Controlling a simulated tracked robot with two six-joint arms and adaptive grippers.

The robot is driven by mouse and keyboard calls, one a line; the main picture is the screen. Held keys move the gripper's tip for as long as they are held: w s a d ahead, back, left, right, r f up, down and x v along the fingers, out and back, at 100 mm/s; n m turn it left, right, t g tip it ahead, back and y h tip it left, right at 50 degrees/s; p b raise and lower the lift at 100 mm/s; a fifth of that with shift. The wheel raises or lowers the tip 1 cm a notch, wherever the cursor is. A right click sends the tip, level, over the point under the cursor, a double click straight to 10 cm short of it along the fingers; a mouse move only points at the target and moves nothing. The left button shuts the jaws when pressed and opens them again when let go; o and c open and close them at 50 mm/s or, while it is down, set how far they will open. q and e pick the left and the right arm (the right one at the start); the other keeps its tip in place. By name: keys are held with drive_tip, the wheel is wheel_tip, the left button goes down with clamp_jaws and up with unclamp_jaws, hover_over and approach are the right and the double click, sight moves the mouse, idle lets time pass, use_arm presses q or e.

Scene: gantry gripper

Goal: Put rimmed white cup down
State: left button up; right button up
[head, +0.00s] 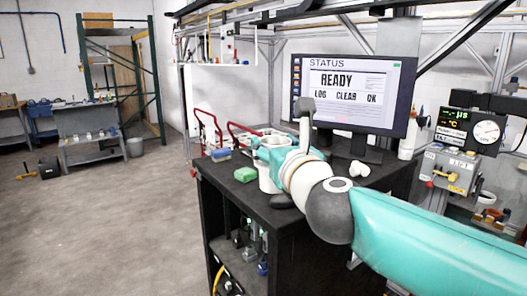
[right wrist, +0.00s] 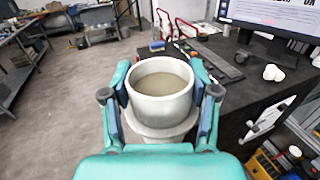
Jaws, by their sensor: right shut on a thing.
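The rimmed white cup (right wrist: 160,106) is upright between the two fingers of my right gripper (right wrist: 160,84), which is shut on it. Its open top faces the wrist camera and its inside looks grey-brown. A wider pale rim shows just below it in the right wrist view; I cannot tell whether that is part of the cup. In the head view my right gripper (head: 272,153) is at the left part of the black workbench (head: 310,222), and white cup surface (head: 268,181) shows below it. Whether the cup touches the bench is hidden. My left gripper is not in view.
A green block (head: 245,174) and a blue block (head: 221,155) lie on the bench's left side. A white object (head: 360,169) lies near the monitor (head: 352,90). A dark keyboard (right wrist: 218,64) lies beyond the cup. The bench's left edge is close; open floor lies beyond.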

drive_tip(key=shift+m+h, duration=0.3)
drive_tip(key=shift+h, duration=0.2)
drive_tip(key=w+f, duration=0.1)
drive_tip(key=w+d+f, duration=0.1)
drive_tip(key=w+f, duration=0.1)
drive_tip(key=shift+d+f, duration=0.2)
drive_tip(key=shift+d, duration=0.1)
drive_tip(key=w+d+f+m+h, duration=0.15)
drive_tip(key=d+f, duration=0.35)
drive_tip(key=f, duration=0.5)
drive_tip(key=w+d+f+h, duration=0.1)
drive_tip(key=w+d+f, duration=0.25)
drive_tip(key=f, duration=0.75)
drive_tip(key=w+d+f+m+h, duration=0.15)
drive_tip(key=d+f, duration=0.35)
drive_tip(key=f, duration=0.5)
drive_tip(key=s+d+f+h, duration=0.1)
drive_tip(key=s+d+f, duration=0.2)
drive_tip(key=f, duration=0.4)
drive_tip(key=s+d+f+m+h, duration=0.1)
drive_tip(key=s+d+f, duration=0.2)
drive_tip(key=f, duration=0.4)
drive_tip(key=s+d+f+h, duration=0.1)
drive_tip(key=s+d+f, duration=0.2)
drive_tip(key=f, duration=0.4)
drive_tip(key=s+a+r+n+y, duration=0.1)
drive_tip(key=s+a+r+y, duration=0.2)
drive_tip(key=a+r, duration=0.3)
drive_tip(key=shift+r+t, duration=0.3)
drive_tip(key=shift+r, duration=0.45)
